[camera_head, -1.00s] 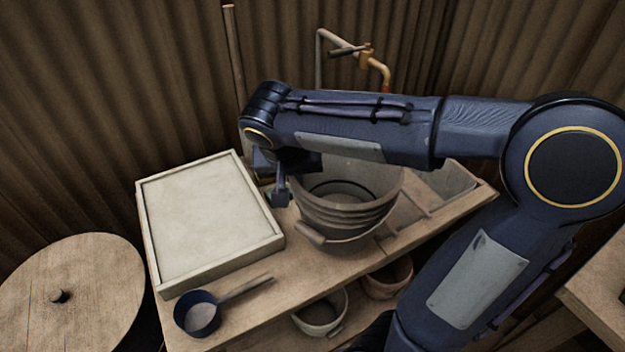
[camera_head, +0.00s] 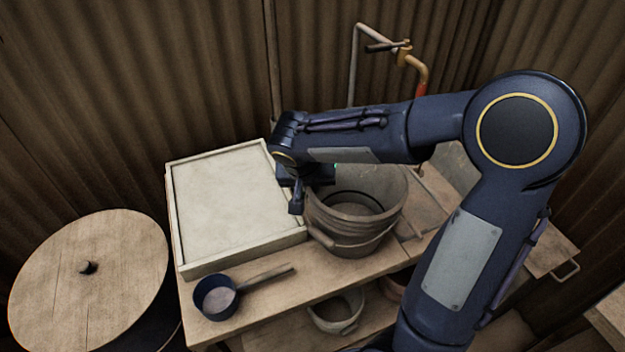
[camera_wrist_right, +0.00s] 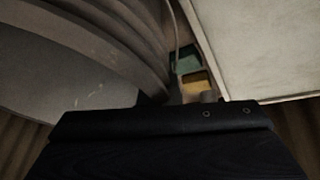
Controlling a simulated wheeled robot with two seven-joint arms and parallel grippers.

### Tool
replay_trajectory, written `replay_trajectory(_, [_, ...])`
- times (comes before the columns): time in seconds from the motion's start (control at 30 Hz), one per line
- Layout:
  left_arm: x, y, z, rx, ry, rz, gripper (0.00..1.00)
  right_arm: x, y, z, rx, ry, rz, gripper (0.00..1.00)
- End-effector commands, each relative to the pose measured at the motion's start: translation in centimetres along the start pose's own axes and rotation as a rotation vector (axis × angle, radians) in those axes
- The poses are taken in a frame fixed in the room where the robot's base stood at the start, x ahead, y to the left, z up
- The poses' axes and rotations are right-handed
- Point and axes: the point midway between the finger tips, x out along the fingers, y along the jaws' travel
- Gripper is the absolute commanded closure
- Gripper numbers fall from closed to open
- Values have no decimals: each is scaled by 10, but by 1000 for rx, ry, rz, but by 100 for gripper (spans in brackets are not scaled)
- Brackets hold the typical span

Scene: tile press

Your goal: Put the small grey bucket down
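A grey ridged bucket (camera_head: 352,241) stands upright on the wooden bench, its bail handle hanging down at the front. My right gripper (camera_head: 300,198) is at the bucket's left rim, with one dark finger pointing down outside the wall. A smaller grey bucket (camera_head: 333,314) sits on the shelf below. My left gripper is out of view.
A pale framed tray (camera_head: 235,205) lies close left of the gripper. A dark ladle (camera_head: 215,297) is at the bench front (camera_head: 270,305). Green (camera_wrist_right: 184,60) and yellow (camera_wrist_right: 196,82) blocks lie between bucket and tray. A tap (camera_head: 404,55) stands behind.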

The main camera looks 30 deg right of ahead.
Motion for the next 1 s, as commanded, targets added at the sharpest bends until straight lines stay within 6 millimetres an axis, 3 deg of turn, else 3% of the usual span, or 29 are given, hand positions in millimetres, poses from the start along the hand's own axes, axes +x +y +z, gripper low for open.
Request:
replay_trajectory(0.27, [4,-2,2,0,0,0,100,2,0,0,-1,5,0,100])
replay_trajectory(0.43, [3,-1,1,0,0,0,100,2,0,1,0,0,0,76])
replay_trajectory(0.83, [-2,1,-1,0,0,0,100,-5,0,-1,0,1,-1,75])
replay_trajectory(1.0, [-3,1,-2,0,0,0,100,-36,0,-1,-1,4,-5,75])
